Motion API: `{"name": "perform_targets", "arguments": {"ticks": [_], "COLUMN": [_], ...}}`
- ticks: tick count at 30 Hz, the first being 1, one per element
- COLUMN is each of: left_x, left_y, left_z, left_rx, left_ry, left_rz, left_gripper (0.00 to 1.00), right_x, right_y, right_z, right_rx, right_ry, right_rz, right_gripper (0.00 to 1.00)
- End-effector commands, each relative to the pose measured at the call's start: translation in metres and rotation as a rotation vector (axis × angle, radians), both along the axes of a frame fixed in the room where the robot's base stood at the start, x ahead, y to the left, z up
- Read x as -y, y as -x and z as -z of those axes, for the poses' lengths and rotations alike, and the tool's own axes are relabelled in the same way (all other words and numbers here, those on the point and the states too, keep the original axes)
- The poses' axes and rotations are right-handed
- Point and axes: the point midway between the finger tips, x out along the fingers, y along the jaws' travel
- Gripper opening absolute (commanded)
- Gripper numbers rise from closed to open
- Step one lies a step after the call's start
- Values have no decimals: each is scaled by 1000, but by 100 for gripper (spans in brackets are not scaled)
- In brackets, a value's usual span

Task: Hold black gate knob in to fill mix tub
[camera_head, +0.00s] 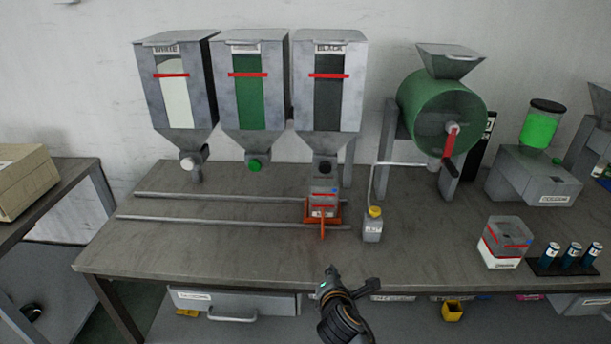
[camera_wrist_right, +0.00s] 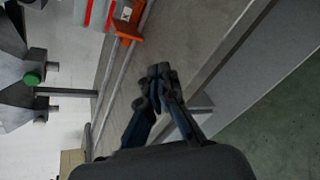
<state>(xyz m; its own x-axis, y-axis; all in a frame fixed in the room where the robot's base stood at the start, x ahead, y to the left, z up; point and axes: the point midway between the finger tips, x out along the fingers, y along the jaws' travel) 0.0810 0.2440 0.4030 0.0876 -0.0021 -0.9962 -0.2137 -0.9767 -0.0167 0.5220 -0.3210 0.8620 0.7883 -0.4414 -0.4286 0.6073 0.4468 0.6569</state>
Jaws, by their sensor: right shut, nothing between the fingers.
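The black gate knob (camera_head: 324,168) sits on the front of the outlet under the hopper labelled BLACK (camera_head: 329,100). The mix tub (camera_head: 324,197), clear with red lines, stands upright below that outlet on an orange carriage (camera_head: 323,222). The carriage also shows in the right wrist view (camera_wrist_right: 128,27), with part of the tub (camera_wrist_right: 100,13) cut off by the top edge. My right gripper (camera_head: 345,281) is shut and empty over the table's front edge, below and apart from the tub and knob. Its closed fingers show in the right wrist view (camera_wrist_right: 160,74). My left gripper is not in view.
The white knob (camera_head: 194,162) and green knob (camera_head: 255,165) are on the hoppers to the left. Two rails (camera_head: 220,210) run along the table. A yellow-capped bottle (camera_head: 373,225) stands right of the carriage. A second clear tub (camera_head: 505,243) is farther right.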

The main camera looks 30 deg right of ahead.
Motion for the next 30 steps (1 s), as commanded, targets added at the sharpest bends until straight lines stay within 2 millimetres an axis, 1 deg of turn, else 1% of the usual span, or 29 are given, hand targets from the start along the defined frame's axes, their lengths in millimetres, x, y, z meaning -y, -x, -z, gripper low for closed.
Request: {"name": "perform_targets", "arguments": {"ticks": [1, 2, 3, 5, 6, 9, 12, 15, 17, 26, 30], "left_x": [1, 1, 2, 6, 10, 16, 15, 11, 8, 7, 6], "left_y": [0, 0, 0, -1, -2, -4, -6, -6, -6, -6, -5], "left_z": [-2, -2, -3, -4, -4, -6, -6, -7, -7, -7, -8], "left_rx": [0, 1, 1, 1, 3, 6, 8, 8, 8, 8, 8], "left_ry": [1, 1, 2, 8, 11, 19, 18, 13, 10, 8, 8], "left_rz": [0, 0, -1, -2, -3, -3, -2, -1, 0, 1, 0], "left_gripper": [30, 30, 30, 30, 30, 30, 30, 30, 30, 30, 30], "right_x": [6, 9, 12, 17, 19, 24, 26, 27, 28, 28, 32], "right_y": [-13, -19, -26, -35, -40, -48, -53, -55, -55, -55, -62], "right_z": [-26, -40, -58, -84, -100, -133, -154, -165, -167, -168, -168], "right_rx": [12, 14, 13, 8, 5, -12, -27, -37, -41, -42, -42], "right_ry": [119, 193, 292, 435, 523, 706, 828, 892, 909, 912, 911], "right_rz": [-36, -57, -81, -108, -120, -136, -140, -140, -141, -142, -141], "right_gripper": [0, 0, 0, 0, 0, 0, 0, 0, 0, 0, 0]}}
